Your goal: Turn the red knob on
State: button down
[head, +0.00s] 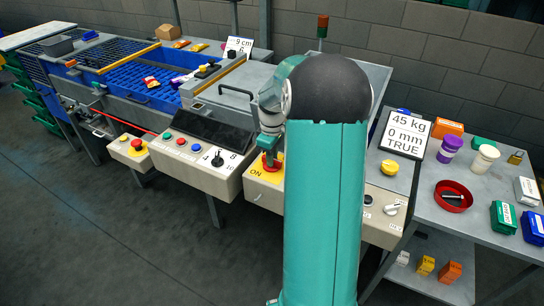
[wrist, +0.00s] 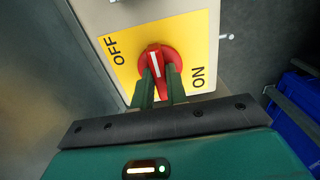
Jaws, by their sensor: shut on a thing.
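The red knob (wrist: 172,56) sits on a yellow plate (wrist: 206,36) in the wrist view, with OFF printed on the left and ON on the right. The white line on its raised handle runs nearly upright in the picture, between the two words. My gripper (wrist: 160,88) is shut on the handle, one green finger on each side. In the head view the knob (head: 268,163) shows red below my gripper (head: 270,152). The ON label shows there on the yellow plate (head: 256,174); my arm hides much of the panel to the right.
A control box with a black lever (head: 217,158) and buttons stands left of the knob. A smaller box with a red button (head: 136,144) is further left. At the right, a grey table (head: 432,212) carries a display sign (head: 405,134), a red bowl (head: 453,196) and several containers.

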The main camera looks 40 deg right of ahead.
jog(key=shift+m, duration=0.5)
jog(key=m, duration=0.3)
jog(key=shift+w+m, duration=0.1)
jog(key=shift+m, duration=0.2)
jog(key=m, duration=0.4)
jog(key=shift+m, duration=0.3)
jog(key=m, duration=0.4)
jog(key=shift+m, duration=0.3)
jog(key=m, duration=0.4)
jog(key=shift+r, duration=0.1)
jog(key=c, duration=1.4)
grip_release()
